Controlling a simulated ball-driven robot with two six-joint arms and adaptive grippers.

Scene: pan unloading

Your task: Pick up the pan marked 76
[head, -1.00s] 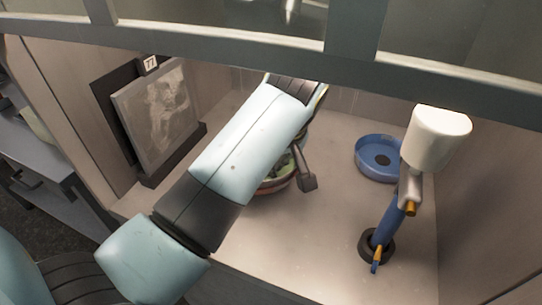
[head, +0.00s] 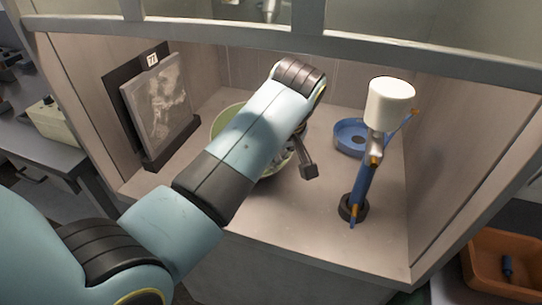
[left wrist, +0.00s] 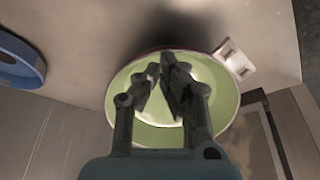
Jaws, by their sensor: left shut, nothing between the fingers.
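A round pan with a pale green inside (head: 224,119) stands on the light surface of the booth, partly hidden behind my left arm in the head view. In the left wrist view the pan (left wrist: 148,133) fills the middle, with a white tag (left wrist: 235,58) at its rim; I cannot read its marking. My left gripper (left wrist: 165,72) is shut and empty, over the pan's inside. In the head view my arm hides most of this gripper. I cannot tell whether the fingers touch the pan. My right gripper is not in view.
A grey picture plate (head: 158,105) tagged 77 leans at the left wall. A blue round dish (head: 350,138) and a blue-handled tool with a white head (head: 389,103) stand at the right. An orange crate (head: 490,245) is outside, lower right.

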